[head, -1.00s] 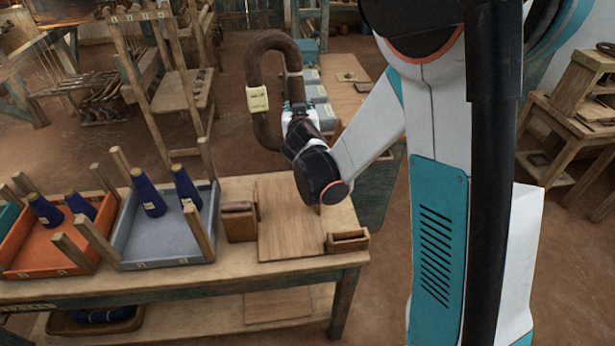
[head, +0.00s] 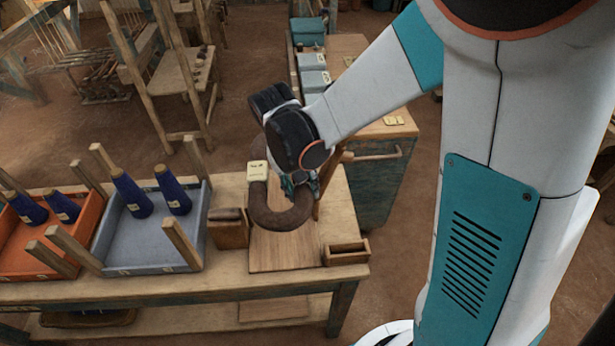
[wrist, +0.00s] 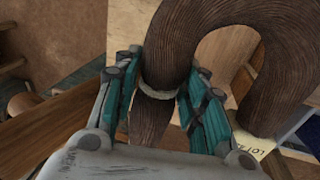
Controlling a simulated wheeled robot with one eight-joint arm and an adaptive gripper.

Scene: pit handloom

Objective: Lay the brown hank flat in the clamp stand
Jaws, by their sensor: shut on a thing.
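The brown hank (head: 276,217) is a thick loop with a pale tag (head: 257,171) on its left side. My gripper (head: 302,181) is shut on the hank's right side and holds it over the wooden board on the bench. In the wrist view the hank (wrist: 172,45) passes between my two teal fingers (wrist: 160,105), by a pale tie band (wrist: 158,92). Whether the hank touches the board is unclear. The clamp stand seems to be the board (head: 285,250) with a brown block (head: 228,228) at its left and an upright wooden piece behind my gripper; my arm hides part of it.
A grey tray (head: 150,250) and an orange tray (head: 50,262), with blue cones and wooden pegs, stand on the bench at left. A small open wooden box (head: 346,252) sits at the front right. A teal cabinet (head: 378,185) stands behind the bench.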

